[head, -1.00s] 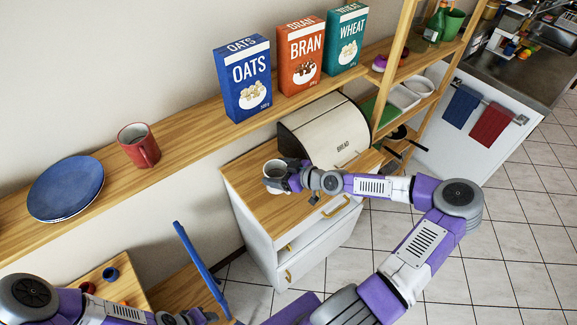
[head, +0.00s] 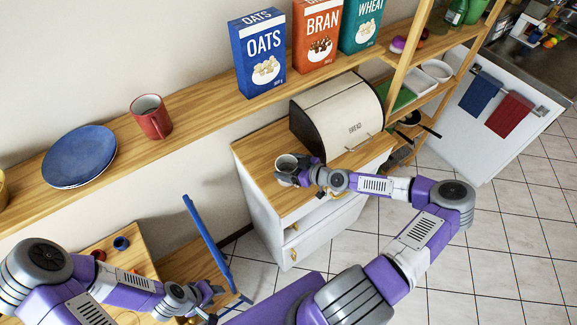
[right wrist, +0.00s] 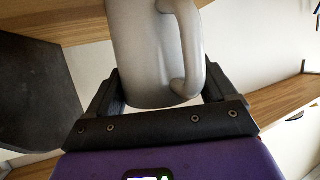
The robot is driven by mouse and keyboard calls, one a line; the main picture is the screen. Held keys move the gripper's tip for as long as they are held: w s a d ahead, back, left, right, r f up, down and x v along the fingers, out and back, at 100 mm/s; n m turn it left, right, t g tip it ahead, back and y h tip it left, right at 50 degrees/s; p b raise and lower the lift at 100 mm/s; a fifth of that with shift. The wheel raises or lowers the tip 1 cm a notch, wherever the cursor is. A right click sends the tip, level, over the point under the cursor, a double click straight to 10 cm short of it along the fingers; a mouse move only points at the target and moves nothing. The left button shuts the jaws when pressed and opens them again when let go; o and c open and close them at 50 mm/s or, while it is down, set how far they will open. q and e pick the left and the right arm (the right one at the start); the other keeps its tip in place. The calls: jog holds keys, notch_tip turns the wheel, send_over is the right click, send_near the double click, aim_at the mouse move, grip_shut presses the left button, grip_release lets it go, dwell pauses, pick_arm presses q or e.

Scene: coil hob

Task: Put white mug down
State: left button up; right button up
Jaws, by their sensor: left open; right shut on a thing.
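The white mug (head: 285,162) is over the left part of the wooden top of a white cabinet (head: 262,160). I cannot tell whether its base touches the top. My right gripper (head: 294,176) is shut on the mug. In the right wrist view the mug (right wrist: 150,50) sits upright in the picture between the two dark fingers (right wrist: 160,95), with its handle on the right. My left gripper (head: 208,296) is open and empty at the lower left, by a blue-edged chair.
A bread bin (head: 335,115) stands just behind and right of the mug. A wall shelf (head: 200,105) above holds blue plates (head: 79,156), a red mug (head: 151,118) and cereal boxes (head: 258,52).

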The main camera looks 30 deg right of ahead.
jog(key=o, duration=1.1)
jog(key=shift+c, duration=0.2)
jog(key=shift+r+p, duration=0.25)
jog(key=shift+p, duration=0.15)
jog(key=b+v, duration=0.1)
jog(key=v, duration=1.1)
jog(key=shift+f, duration=0.2)
